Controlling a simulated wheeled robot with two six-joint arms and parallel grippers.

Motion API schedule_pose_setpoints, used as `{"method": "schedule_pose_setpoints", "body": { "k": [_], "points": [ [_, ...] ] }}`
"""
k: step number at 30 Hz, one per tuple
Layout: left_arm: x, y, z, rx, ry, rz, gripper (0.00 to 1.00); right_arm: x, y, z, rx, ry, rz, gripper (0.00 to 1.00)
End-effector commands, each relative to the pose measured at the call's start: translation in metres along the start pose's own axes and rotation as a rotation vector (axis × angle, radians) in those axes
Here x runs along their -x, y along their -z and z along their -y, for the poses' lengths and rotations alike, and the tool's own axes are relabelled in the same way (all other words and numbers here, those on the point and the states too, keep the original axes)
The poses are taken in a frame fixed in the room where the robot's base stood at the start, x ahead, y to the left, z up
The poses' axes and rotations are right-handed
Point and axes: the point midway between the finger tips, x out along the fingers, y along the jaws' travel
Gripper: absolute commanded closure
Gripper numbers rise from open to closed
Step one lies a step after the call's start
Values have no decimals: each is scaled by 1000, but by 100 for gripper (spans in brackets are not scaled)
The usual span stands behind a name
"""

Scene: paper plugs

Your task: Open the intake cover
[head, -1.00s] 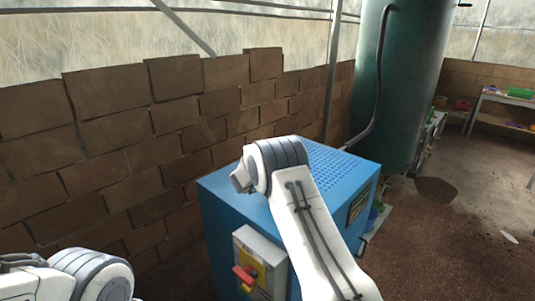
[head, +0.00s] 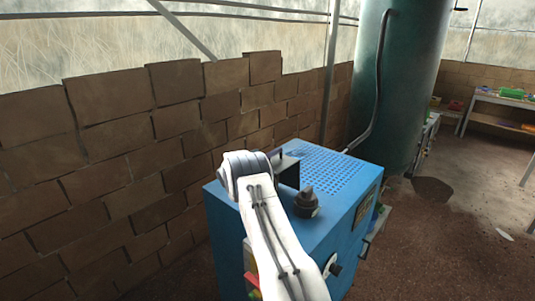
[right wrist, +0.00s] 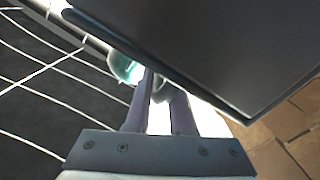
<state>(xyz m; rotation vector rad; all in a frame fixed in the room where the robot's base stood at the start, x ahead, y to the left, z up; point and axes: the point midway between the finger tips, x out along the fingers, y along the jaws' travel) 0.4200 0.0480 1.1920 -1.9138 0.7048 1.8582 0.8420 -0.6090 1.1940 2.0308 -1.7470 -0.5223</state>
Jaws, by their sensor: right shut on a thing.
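The blue machine (head: 345,225) stands by the brick wall with a perforated top. My right arm reaches over it. My right gripper (head: 287,168) is at the left part of the top, beside a small black handle (head: 278,154), and is largely hidden by my arm. In the right wrist view, a large dark panel (right wrist: 220,50), seemingly the intake cover, lies tilted close above my fingers (right wrist: 158,95). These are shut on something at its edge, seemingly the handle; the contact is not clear. My left gripper is out of view.
A green tank (head: 400,90) with a dark pipe stands behind. Open floor (head: 445,250) lies to the right; a bench (head: 500,100) is farther back.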

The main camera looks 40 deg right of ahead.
Motion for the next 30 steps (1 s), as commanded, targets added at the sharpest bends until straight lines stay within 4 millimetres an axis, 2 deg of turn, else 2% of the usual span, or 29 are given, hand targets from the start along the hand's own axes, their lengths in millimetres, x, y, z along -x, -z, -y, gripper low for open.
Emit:
{"method": "schedule_pose_setpoints", "body": {
  "k": [1, 14, 15, 16, 26, 30],
  "points": [
    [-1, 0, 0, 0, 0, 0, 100, -2, -8, 2, 7, 2, 12, 100],
    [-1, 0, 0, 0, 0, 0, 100, -3, -11, 2, 7, 2, 17, 100],
    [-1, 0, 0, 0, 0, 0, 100, -3, -11, 2, 8, 3, 17, 64],
    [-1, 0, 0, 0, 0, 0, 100, -3, -11, 2, 8, 3, 17, 53],
    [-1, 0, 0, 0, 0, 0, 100, 1, -5, 3, 3, 3, 7, 53],
    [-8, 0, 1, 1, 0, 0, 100, 14, -5, 4, 3, 4, 6, 53]
  ]
}}
